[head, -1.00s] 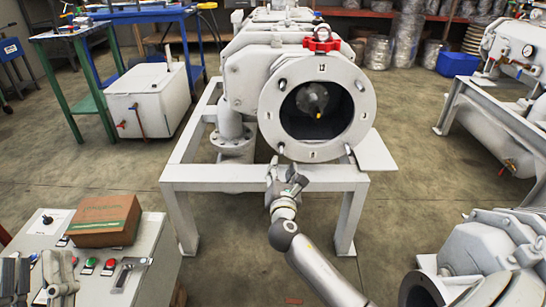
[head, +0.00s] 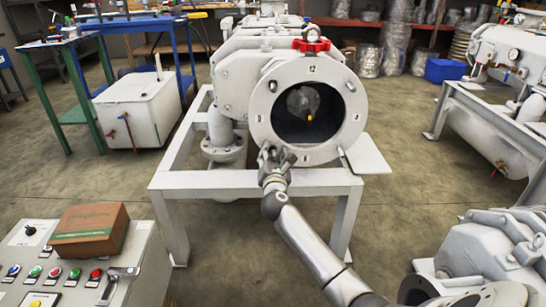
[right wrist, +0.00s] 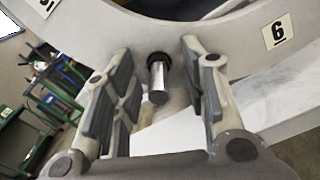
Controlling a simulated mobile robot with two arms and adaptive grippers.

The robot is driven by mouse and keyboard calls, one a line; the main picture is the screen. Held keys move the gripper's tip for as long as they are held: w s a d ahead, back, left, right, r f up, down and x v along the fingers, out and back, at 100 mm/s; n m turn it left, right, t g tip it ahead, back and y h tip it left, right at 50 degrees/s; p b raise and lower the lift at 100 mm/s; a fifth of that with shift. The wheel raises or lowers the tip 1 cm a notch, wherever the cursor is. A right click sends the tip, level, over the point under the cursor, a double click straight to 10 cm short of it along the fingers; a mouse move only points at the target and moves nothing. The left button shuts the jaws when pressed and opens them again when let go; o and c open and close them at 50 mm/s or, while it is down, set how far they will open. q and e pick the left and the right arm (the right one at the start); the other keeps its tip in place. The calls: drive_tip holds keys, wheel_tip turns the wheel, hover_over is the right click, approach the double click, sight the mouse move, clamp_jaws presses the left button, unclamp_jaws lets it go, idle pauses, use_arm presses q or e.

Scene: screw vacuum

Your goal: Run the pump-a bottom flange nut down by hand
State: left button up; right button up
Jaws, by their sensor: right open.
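The pump's round grey flange (head: 262,130) faces me in the head view, with number labels around its dark opening. My right gripper (head: 272,160) is at the flange's lower left, left of the 6 label. In the right wrist view, a short shiny metal stud (right wrist: 158,82) sticks out of the flange face (right wrist: 185,45), with a dark ring at its base. The two open fingers of my right gripper (right wrist: 158,62) stand either side of the stud, with gaps on both sides. I cannot tell whether the dark ring is a nut. My left gripper is out of view.
The pump rests on a grey steel frame (head: 250,184). A control panel (head: 130,258) with a cardboard box (head: 90,231) stands at the lower left. Other pump machinery (head: 490,240) is at the right.

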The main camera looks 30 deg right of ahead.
drive_tip(key=shift+c, duration=0.2)
clamp_jaws()
drive_tip(key=shift+m, duration=0.3)
